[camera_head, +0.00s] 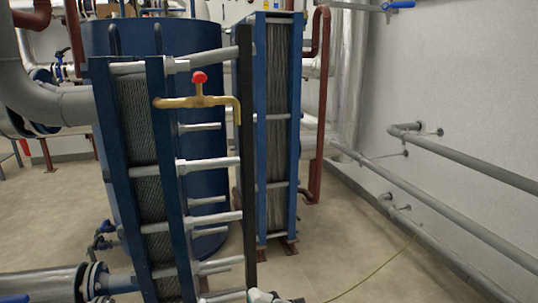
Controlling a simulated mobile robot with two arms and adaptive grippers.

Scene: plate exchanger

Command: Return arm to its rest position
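Neither of my grippers can be made out in the head view. A small pale and dark shape (264,296) is cut off by the bottom edge, and I cannot tell what it is. The near plate exchanger (140,150) stands left of centre, with blue end plates, a grey plate pack and several silver tie rods reaching right to a dark upright post (247,160). A brass tap (197,101) with a red handle shows in front of its upper part.
A second blue plate exchanger (277,130) stands behind to the right, and a large blue tank (205,150) behind the near one. Grey pipes (450,215) run along the right wall. A thin yellowish line (372,278) lies on the floor, which is otherwise clear there.

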